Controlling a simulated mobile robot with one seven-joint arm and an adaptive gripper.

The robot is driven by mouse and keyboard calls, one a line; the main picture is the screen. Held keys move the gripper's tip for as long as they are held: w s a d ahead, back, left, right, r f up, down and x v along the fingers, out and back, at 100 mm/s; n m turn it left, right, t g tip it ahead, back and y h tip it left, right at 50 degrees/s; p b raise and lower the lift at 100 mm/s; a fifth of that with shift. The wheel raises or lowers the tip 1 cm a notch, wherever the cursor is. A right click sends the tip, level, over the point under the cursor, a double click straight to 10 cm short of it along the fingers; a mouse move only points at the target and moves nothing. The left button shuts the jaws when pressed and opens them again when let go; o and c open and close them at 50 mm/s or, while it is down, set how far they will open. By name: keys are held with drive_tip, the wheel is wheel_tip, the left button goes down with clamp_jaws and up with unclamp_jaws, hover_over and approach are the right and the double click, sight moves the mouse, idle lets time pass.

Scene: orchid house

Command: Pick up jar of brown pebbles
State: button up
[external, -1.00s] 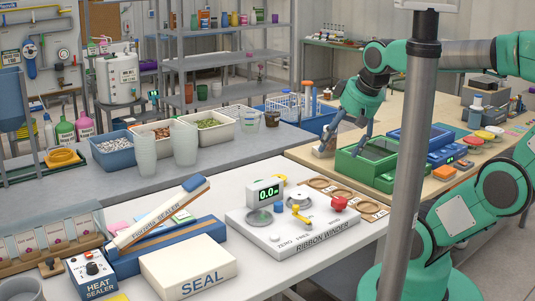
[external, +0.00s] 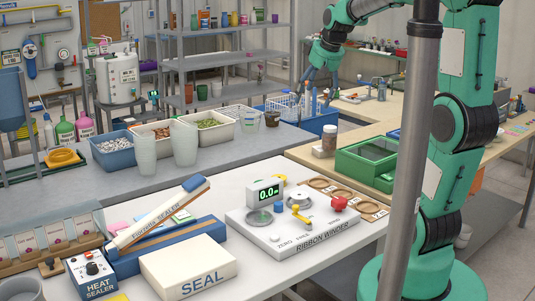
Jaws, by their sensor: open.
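A small jar with brown contents (external: 328,140) stands upright on the wooden bench, just left of the green tray. It looks like the jar of brown pebbles, but it is too small to make out the pebbles. My gripper (external: 318,88) is open and points down, with nothing visible between its fingers. In the picture it is above and slightly left of the jar, in front of the blue crate's area, clearly apart from the jar.
The green tray (external: 345,166) sits right beside the jar. A blue crate (external: 318,123) with upright items is behind it. A clear cup with dark contents (external: 272,119) stands to the left. The ribbon winder (external: 325,232) is on the nearer white table.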

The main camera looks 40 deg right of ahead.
drive_tip(key=w+d+f+p, duration=0.1)
drive_tip(key=w+d+f, duration=0.1)
drive_tip(key=w+d, duration=0.65)
drive_tip(key=m+p, duration=0.1)
drive_tip(key=p, duration=0.2)
approach(333, 128)
drive_tip(key=shift+w+f+g, duration=0.3)
drive_tip(key=shift+w+f, duration=0.15)
drive_tip(key=shift+f, duration=0.1)
drive_tip(key=shift+b+x, duration=0.9)
drive_tip(key=shift+x, duration=3.35)
drive_tip(key=shift+d, duration=0.15)
drive_tip(key=shift+b+x, duration=0.8)
drive_tip(key=shift+x, duration=1.75)
